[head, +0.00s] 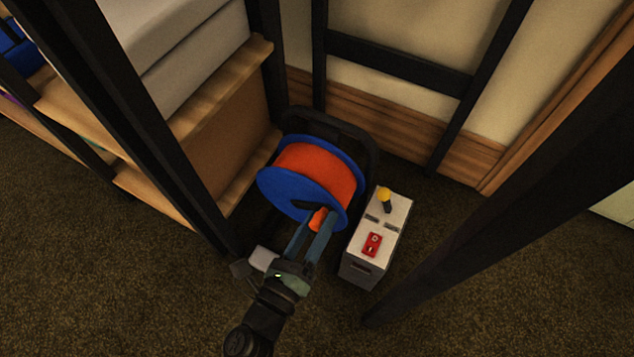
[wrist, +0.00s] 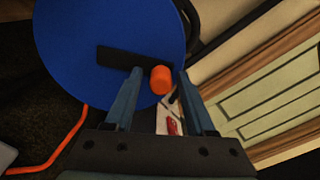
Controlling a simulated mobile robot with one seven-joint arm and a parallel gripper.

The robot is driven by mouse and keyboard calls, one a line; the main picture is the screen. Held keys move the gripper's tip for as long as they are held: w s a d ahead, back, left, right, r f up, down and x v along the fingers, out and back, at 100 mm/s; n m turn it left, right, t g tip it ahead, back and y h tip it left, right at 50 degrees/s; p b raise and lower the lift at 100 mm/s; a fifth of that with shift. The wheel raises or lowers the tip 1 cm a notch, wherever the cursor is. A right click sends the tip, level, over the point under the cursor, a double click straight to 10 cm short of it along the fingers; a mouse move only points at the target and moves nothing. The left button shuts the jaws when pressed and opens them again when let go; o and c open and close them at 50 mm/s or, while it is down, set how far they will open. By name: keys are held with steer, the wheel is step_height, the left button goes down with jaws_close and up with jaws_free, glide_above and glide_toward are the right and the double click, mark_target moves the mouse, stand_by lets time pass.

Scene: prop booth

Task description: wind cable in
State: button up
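The cable reel (head: 272,188) has blue flanges and stands on the floor in a black frame. Orange cable (head: 315,173) is wound on its drum. In the wrist view the blue flange (wrist: 90,30) faces me, with a black crank arm (wrist: 118,58) and an orange crank knob (wrist: 161,80). A loose length of orange cable (wrist: 66,142) runs off to the lower left. My gripper (head: 319,222) is open at the crank. In the wrist view its fingers (wrist: 157,78) stand apart on either side of the knob, with gaps visible; the knob's contact is not visible.
A grey box (head: 362,242) with a yellow-topped lever (head: 384,196) and a red switch plate (head: 372,244) stands right of the reel. A wooden shelf unit (head: 205,130) with black posts is close on the left. A black post (head: 470,190) crosses at right. Carpet is clear in front.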

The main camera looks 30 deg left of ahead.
steer(key=shift+r, duration=0.1)
stand_by(0.4)
steer(key=s+p, duration=0.5)
steer(key=s, duration=0.8)
